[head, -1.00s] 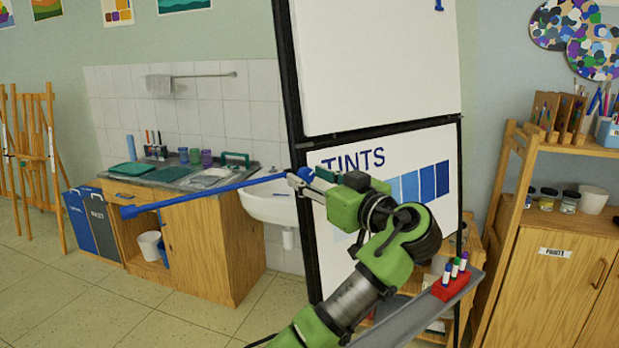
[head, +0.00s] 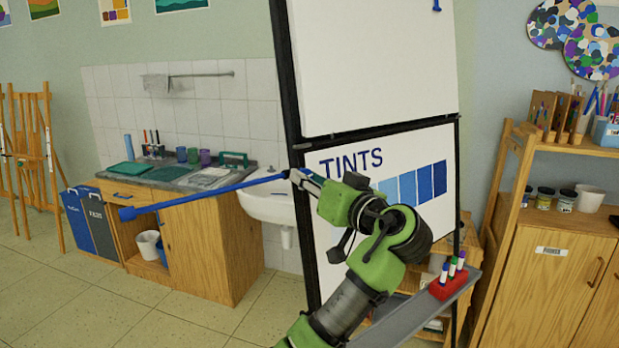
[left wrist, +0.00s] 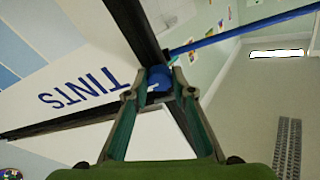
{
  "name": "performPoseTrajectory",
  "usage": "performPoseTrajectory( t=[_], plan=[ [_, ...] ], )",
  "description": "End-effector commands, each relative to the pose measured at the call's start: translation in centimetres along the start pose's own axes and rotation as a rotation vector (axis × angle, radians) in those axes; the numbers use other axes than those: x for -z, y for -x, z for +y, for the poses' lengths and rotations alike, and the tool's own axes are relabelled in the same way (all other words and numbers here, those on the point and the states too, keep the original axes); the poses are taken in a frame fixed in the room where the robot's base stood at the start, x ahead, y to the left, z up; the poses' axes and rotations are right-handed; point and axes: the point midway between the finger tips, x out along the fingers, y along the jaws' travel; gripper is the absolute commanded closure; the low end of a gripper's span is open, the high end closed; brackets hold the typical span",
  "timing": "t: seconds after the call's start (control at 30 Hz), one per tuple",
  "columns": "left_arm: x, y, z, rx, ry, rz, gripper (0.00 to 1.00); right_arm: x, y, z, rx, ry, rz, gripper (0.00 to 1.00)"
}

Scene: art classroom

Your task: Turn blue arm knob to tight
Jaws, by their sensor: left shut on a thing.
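The blue arm (head: 210,191) sticks out to the left from the black frame of the flip board and ends in a blue tip. It also shows in the left wrist view (left wrist: 250,30). The blue knob (left wrist: 158,76) is at the board's frame, between my fingers. My left gripper (head: 296,174) is shut on the knob, and its fingers (left wrist: 158,88) flank it in the left wrist view. Any tight marking is not readable, and the fingers hide part of the knob. My right gripper is not in view.
The white board (head: 375,65) with the TINTS panel (head: 345,165) stands close behind my arm. A grey tray (head: 400,318) holds a red marker block (head: 447,287) at lower right. A sink (head: 268,207) and wooden cabinet (head: 215,250) stand behind, left. Open floor lies at lower left.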

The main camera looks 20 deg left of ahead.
Motion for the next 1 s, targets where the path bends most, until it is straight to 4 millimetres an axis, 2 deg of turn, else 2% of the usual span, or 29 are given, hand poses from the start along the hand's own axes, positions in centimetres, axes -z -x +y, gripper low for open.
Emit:
performPoseTrajectory(
  t=[0.47, 0.77, 1.0],
  plan=[
    [0.7, -0.1, -0.4, -0.086, -0.443, -0.014, 0.98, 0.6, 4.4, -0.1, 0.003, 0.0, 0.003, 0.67],
    [1.0, -0.1, -0.6, -0.14, -0.725, -0.024, 0.98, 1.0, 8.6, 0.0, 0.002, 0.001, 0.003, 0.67],
    [1.2, -0.1, -0.7, -0.181, -0.95, -0.03, 0.98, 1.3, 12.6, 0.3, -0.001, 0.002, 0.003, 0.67]
  ],
)
